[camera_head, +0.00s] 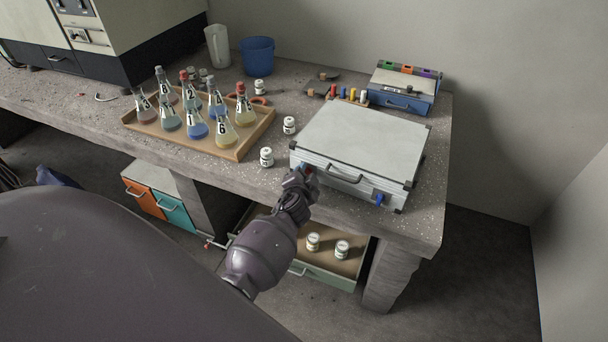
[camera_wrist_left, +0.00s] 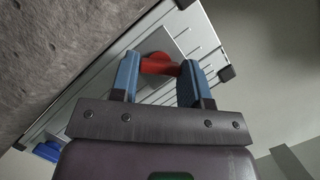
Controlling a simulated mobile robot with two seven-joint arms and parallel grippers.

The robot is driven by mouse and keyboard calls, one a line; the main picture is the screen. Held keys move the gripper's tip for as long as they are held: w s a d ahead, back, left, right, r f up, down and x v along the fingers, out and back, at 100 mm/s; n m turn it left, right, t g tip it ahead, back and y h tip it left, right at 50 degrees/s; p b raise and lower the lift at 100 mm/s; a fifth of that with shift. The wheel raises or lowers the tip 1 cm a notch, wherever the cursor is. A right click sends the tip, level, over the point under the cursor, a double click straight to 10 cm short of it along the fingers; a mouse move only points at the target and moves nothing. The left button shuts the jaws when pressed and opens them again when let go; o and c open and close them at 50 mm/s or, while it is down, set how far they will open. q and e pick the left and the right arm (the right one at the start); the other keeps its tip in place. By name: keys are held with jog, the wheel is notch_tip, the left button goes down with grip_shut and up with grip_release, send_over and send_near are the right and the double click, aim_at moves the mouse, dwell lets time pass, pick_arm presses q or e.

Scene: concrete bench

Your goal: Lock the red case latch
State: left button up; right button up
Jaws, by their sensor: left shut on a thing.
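The silver case (camera_head: 362,140) lies closed near the right end of the bench, its front with a dark handle (camera_head: 344,178) facing the bench's front edge. The red latch (camera_wrist_left: 158,64) is on the case front. It sits between the blue fingertips of my left gripper (camera_wrist_left: 160,70) in the wrist view, and the gripper is shut on it. In the head view my left gripper (camera_head: 306,172) is at the left part of the case front and largely hides the red latch. A blue latch (camera_head: 380,199) is at the right part of the front. My right gripper is not in view.
A wooden tray (camera_head: 238,152) of labelled flasks stands left of the case. Small white jars (camera_head: 267,157) stand between them. A blue toolbox (camera_head: 404,92) is behind the case. An open drawer (camera_head: 318,274) with two jars is below the bench.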

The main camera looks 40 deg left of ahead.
pick_arm(q)
jog(key=shift+a+r+n+h+p, duration=0.1)
jog(key=shift+r+n+h+p, duration=0.45)
jog(key=shift+n+p, duration=0.5)
jog(key=n+h+p, duration=0.1)
jog(key=n+p, duration=0.1)
jog(key=p, duration=0.1)
jog(key=shift+a+f+h, duration=0.1)
jog(key=shift+f+h, duration=0.05)
jog(key=shift+h, duration=0.2)
jog(key=shift+f+n+h+p, duration=0.15)
jog(key=shift+n+h+p, duration=0.35)
jog(key=shift+n+p, duration=0.25)
jog(key=shift+f+n+h+p, duration=0.1)
jog(key=shift+n+h+p, duration=0.3)
jog(key=shift+n, duration=0.1)
jog(key=o, duration=0.6)
jog(key=shift+o, duration=0.2)
